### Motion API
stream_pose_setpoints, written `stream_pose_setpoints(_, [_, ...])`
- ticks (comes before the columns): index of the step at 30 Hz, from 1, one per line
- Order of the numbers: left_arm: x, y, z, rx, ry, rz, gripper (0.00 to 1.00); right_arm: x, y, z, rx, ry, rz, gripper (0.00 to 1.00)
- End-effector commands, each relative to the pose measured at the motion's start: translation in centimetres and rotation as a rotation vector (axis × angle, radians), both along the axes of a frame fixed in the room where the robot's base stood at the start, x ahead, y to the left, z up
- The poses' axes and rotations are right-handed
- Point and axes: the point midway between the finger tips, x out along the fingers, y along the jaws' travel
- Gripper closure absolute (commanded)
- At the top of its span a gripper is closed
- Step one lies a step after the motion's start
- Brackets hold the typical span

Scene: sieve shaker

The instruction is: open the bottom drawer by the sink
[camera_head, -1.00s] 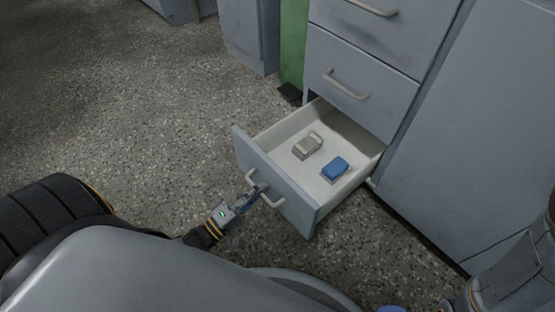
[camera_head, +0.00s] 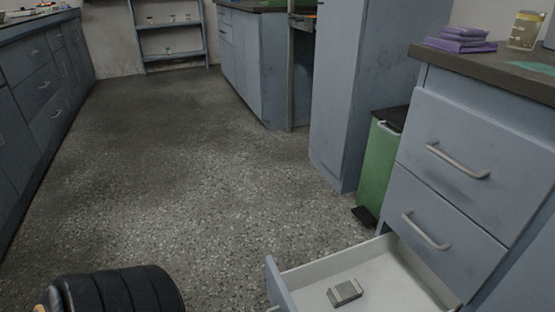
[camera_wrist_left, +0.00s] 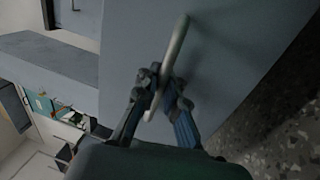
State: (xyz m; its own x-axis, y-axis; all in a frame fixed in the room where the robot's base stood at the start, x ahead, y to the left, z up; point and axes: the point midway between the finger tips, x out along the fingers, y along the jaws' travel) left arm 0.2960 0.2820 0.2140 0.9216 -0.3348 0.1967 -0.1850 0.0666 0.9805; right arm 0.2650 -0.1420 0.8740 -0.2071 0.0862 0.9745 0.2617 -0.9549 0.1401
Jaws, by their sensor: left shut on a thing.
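The bottom drawer (camera_head: 288,290) stands pulled out from the cabinet at the lower right of the head view. A small grey box-like item (camera_head: 345,292) lies inside it; the near part of the drawer is cut off by the frame. In the left wrist view the drawer's grey front (camera_wrist_left: 225,45) and its pale bar handle (camera_wrist_left: 176,45) show close up. My left gripper (camera_wrist_left: 160,82) is shut on the handle, with fingers on both sides of the bar. My right gripper is in neither view.
Two shut drawers, the upper (camera_head: 470,160) and middle (camera_head: 430,225), are above the open one. A green bin (camera_head: 379,165) stands beside the cabinet. Purple folded cloths (camera_head: 460,40) lie on the counter. The speckled floor (camera_head: 200,190) to the left is clear.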

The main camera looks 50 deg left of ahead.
Motion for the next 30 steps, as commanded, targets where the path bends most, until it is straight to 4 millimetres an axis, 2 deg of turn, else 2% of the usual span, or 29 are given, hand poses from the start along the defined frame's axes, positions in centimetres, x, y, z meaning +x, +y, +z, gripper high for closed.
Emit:
stream_pose_setpoints(2, [-0.1, 0.1, -0.2, 0.003, 0.008, 0.001, 1.0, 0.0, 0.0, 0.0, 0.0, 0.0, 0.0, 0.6])
stream_pose_setpoints(3, [-0.1, 0.1, -0.2, 0.003, 0.008, 0.001, 0.87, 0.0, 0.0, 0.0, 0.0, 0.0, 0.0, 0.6])
stream_pose_setpoints(6, [0.0, 0.0, -0.2, 0.002, 0.007, 0.001, 0.69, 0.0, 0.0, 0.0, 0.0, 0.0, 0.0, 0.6])
stream_pose_setpoints(17, [0.0, 0.0, 0.2, 0.001, 0.002, 0.0, 0.69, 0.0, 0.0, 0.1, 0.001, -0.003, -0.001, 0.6])
stream_pose_setpoints(22, [0.0, 0.0, 2.1, 0.0, 0.001, -0.001, 0.69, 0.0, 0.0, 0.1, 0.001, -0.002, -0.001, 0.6])
stream_pose_setpoints(26, [0.0, 0.0, 4.6, -0.002, -0.004, -0.002, 0.69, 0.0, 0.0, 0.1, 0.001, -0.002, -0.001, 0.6])
stream_pose_setpoints(29, [0.0, 0.1, 6.6, -0.001, -0.008, -0.001, 0.46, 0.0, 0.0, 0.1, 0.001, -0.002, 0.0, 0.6])
stream_pose_setpoints(30, [0.1, 0.1, 7.3, -0.001, -0.01, -0.001, 0.34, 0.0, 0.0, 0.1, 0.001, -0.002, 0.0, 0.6])
